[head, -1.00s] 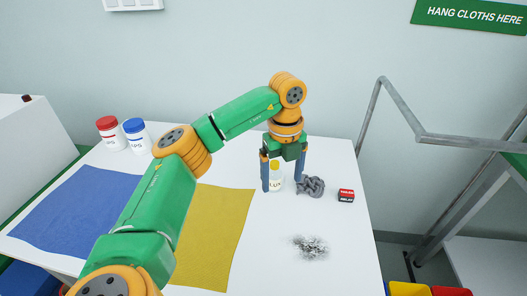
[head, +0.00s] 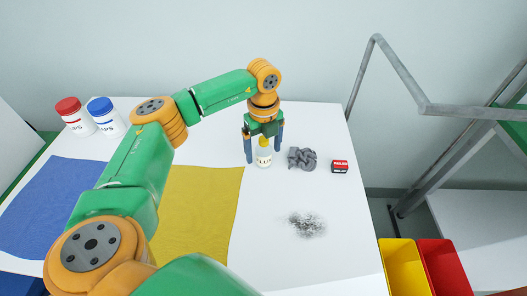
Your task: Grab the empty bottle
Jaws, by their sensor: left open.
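A small pale, see-through bottle (head: 264,159) with a yellow cap and a label that seems to read "FLUX" stands upright on the white table (head: 334,221). My left gripper (head: 263,160) points down over it, open, with one blue finger on each side of the bottle. A gap shows at the left finger; whether the right finger touches cannot be told. My right gripper is not in view.
Dark powder (head: 307,224) is spread nearer. Blue (head: 48,207) and yellow (head: 200,212) mats and two capped jars (head: 108,117) are left. Bins (head: 402,268) stand lower right.

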